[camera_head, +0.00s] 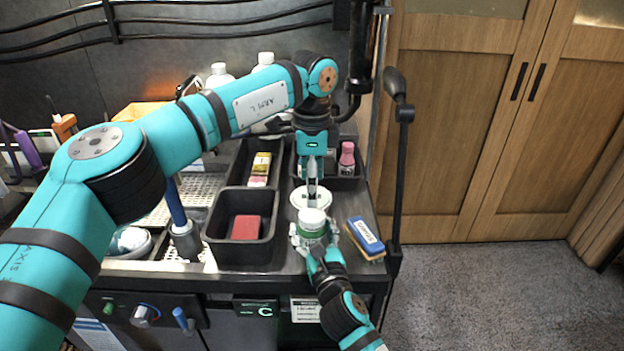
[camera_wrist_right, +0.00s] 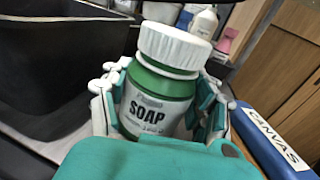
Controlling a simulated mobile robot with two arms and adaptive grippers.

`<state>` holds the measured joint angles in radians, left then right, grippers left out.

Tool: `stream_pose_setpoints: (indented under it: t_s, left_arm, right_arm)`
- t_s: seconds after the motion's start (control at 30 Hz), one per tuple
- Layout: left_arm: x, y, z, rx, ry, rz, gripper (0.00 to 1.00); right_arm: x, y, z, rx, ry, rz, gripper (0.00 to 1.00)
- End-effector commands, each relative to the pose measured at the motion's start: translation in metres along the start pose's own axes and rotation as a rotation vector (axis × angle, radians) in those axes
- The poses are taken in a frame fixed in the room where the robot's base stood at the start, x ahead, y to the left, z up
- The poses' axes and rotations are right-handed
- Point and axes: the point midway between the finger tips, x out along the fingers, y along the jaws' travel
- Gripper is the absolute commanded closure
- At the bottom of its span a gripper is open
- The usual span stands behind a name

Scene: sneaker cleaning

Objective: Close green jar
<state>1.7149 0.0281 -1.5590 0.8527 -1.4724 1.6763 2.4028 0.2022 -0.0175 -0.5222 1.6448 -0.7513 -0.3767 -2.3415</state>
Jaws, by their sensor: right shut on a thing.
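The green jar (camera_head: 312,233), with a white lid (camera_head: 312,215) on its top, stands upright at the front of the counter. My right gripper (camera_head: 313,238) is shut around the jar's body from the front. In the right wrist view the jar (camera_wrist_right: 155,105) shows a SOAP label between the fingers, and the ribbed white lid (camera_wrist_right: 175,45) sits over its green neck. I cannot tell how tightly the lid is on. My left gripper (camera_head: 312,185) points down just behind and above the lid, apart from it as far as I see. Its finger gap is not clear.
Black bins (camera_head: 213,240) with a red block and small boxes stand to the left. A pink bottle (camera_head: 346,158) stands behind. The counter's right edge is close.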

Motion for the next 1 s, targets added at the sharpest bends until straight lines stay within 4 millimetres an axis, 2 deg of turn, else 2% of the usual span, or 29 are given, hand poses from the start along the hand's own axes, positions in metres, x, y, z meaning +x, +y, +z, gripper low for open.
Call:
stream_pose_setpoints:
  t_s: [0.3, 0.43, 0.6, 0.87, 1.0]
  left_arm:
    - [0.049, 0.001, 0.001, 0.001, -0.001, 0.002, 0.29]
    - [0.064, 0.001, 0.000, 0.000, 0.000, 0.003, 0.29]
    - [0.072, 0.000, 0.000, 0.000, 0.001, 0.001, 0.29]
    - [0.073, 0.000, 0.000, 0.000, 0.000, 0.000, 0.29]
    - [0.073, 0.000, 0.000, 0.000, 0.000, 0.000, 0.46]
  right_arm:
    - [0.000, 0.000, 0.001, 0.000, -0.002, 0.000, 1.00]
    - [0.000, 0.000, 0.001, 0.000, -0.002, 0.000, 1.00]
    - [0.000, 0.000, 0.001, 0.000, -0.001, 0.000, 1.00]
    - [0.000, 0.000, 0.001, 0.000, -0.001, 0.000, 1.00]
    - [0.000, 0.000, 0.001, 0.000, -0.001, 0.000, 1.00]
